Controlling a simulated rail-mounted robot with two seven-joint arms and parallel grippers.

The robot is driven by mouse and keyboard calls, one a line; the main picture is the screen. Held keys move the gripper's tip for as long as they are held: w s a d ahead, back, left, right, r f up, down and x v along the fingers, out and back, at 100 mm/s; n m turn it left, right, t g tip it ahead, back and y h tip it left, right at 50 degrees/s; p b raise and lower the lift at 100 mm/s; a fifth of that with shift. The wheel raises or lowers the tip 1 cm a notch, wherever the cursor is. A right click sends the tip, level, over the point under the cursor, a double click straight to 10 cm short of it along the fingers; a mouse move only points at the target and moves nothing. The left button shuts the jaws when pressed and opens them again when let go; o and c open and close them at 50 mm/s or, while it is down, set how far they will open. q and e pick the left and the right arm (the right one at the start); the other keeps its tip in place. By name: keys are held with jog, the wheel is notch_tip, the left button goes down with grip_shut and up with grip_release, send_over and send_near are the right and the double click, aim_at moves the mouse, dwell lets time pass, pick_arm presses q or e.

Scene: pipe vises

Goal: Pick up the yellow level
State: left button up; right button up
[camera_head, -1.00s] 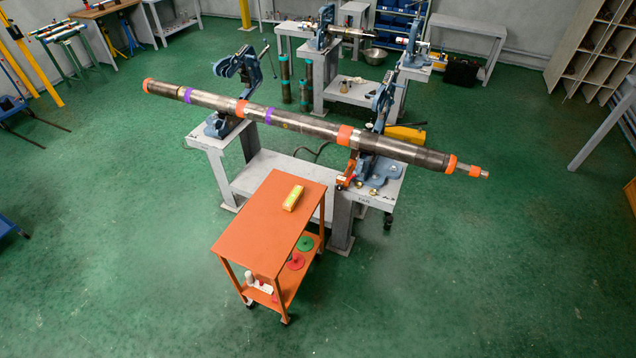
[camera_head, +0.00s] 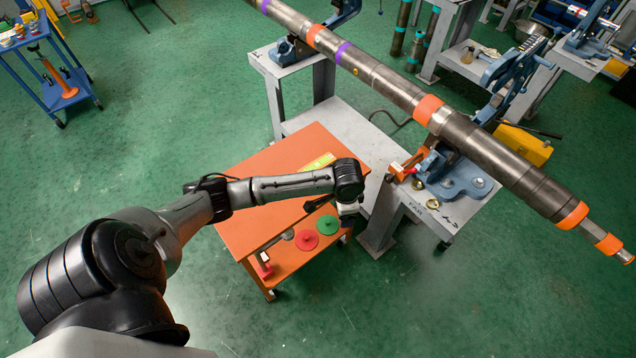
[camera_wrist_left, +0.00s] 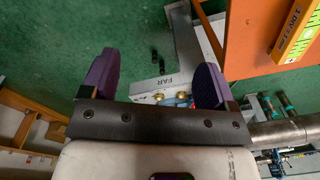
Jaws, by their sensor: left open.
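The yellow level (camera_head: 318,163) lies on the orange cart's top (camera_head: 262,175), near its far right edge, just behind my left wrist in the head view. In the left wrist view the level (camera_wrist_left: 298,38) shows at the upper right, with a bright vial and printed marks, cut off by the frame. My left gripper (camera_wrist_left: 155,76) is open, with nothing between its two purple-padded fingers. In the head view my left gripper (camera_head: 348,209) hangs small and partly hidden beside the cart's right edge, apart from the level. My right gripper is not in view.
A long pipe (camera_head: 385,82) rests across blue vises (camera_head: 455,175) on grey benches behind the cart. Red (camera_head: 303,240) and green (camera_head: 328,225) discs sit on the cart's lower shelf. The green floor (camera_head: 480,290) at lower right is clear.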

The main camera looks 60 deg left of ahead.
pick_arm(q)
jog(key=w+a+f+n+b, duration=0.1)
jog(key=w+a+b, duration=0.25)
jog(key=a, duration=0.25)
jog(key=w+a+f+n+b, duration=0.1)
jog(key=w+a+n+b, duration=0.1)
jog(key=a+b, duration=0.4)
notch_tip(320, 180, up, 2)
jog(key=r+n+b, duration=0.1)
jog(key=n+b, duration=0.2)
jog(key=b, duration=0.2)
send_over(317, 165)
jog(key=shift+g, duration=0.3)
notch_tip(317, 165, down, 8)
jog(key=shift+w+d+f+b, duration=0.1)
jog(key=shift+w+d+b, duration=0.05)
jog(key=shift+b, duration=1)
jog(key=shift+a+f+b, duration=0.15)
jog(key=shift+f+b, duration=0.45)
jog(key=shift+f, duration=0.6)
jog(key=shift+a+f+b, duration=0.1)
jog(key=shift+f+b, duration=0.5)
jog(key=shift+f, duration=0.9)
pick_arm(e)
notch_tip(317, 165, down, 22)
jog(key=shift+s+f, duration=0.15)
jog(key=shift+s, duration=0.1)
pick_arm(q)
jog(key=shift+c, duration=0.3)
